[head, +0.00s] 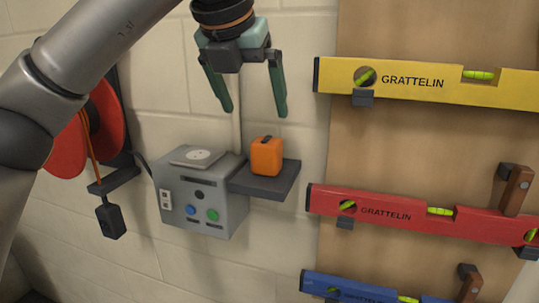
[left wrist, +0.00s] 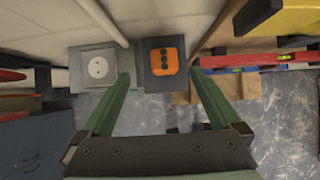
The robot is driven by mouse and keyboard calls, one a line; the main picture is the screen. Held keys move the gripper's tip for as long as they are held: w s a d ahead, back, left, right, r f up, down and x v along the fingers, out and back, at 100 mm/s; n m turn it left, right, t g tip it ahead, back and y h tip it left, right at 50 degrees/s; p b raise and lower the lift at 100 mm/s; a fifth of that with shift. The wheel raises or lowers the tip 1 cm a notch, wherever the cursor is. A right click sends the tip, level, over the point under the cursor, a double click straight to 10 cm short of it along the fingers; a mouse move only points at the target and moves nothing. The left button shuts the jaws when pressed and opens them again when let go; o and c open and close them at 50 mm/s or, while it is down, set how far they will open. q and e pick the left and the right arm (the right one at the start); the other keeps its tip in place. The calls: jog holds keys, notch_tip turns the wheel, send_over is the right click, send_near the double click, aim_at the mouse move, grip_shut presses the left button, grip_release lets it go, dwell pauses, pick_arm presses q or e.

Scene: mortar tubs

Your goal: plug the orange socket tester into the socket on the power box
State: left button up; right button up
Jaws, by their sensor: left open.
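The orange socket tester (head: 266,156) stands on a small dark shelf (head: 285,184) at the right side of the grey power box (head: 225,208). The socket (head: 197,155) is a round white face on top of the box. My left gripper (head: 256,112) is open and empty, pointing down above the tester and apart from it. In the left wrist view the tester (left wrist: 164,62) lies between the two green fingers (left wrist: 160,80), beyond their tips, with dark marks on its top. My right gripper is in neither view.
A red cable reel (head: 95,125) with a hanging black block (head: 110,220) is at the left. Yellow (head: 430,82), red (head: 400,212) and blue (head: 350,290) levels hang on a wooden board at the right. A thin pipe (left wrist: 105,22) runs up the wall behind the box.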

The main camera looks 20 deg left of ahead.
aim_at(264, 139)
pick_arm(q)
jog(key=x, duration=0.7)
jog(key=shift+d+f, duration=0.1)
jog(key=shift+f, duration=0.1)
jog(key=shift+d+x, duration=0.1)
jog(key=shift+x, duration=1.25)
jog(key=shift+d+x, duration=0.15)
jog(key=shift+x, duration=1.15)
jog(key=shift+s+f, duration=0.1)
jog(key=shift+s, duration=0.05)
jog(key=c, duration=1.4)
